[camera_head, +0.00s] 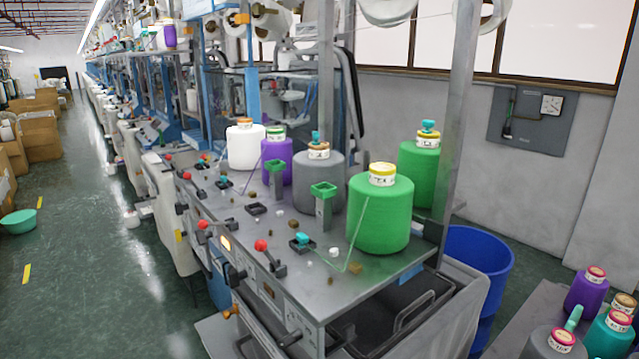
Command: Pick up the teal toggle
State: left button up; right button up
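A small teal toggle (301,238) sits on a dark square base on the grey machine top (285,290), in front of the large green cone. Another small teal piece (223,180) shows on a dark base farther back to the left. I cannot tell for certain which of these the task means. Neither of my grippers is in view.
Large green (381,215), grey (318,185), purple and white yarn cones crowd the machine's back. Red-knobbed levers (262,246) line its left edge. Green-topped posts (323,205) stand among the cones. A blue bin (480,262) stands to the right. The left aisle floor (75,250) is mostly clear.

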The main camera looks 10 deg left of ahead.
aim_at(316, 134)
jog(key=j+z, duration=0.1)
jog(key=z, duration=0.4)
jog(key=j+z, duration=0.2)
jog(key=z, duration=0.3)
jog(key=j+z, duration=0.2)
jog(key=j, duration=0.25)
jog(key=k+j+z, duration=0.2)
jog(key=j, duration=0.25)
jog(key=j+z, duration=0.25)
jog(key=j, duration=0.25)
jog(key=k+j+z, duration=0.2)
jog(key=j, duration=0.2)
jog(key=k+j+z, duration=0.2)
jog(key=j, duration=0.25)
jog(key=i, duration=0.1)
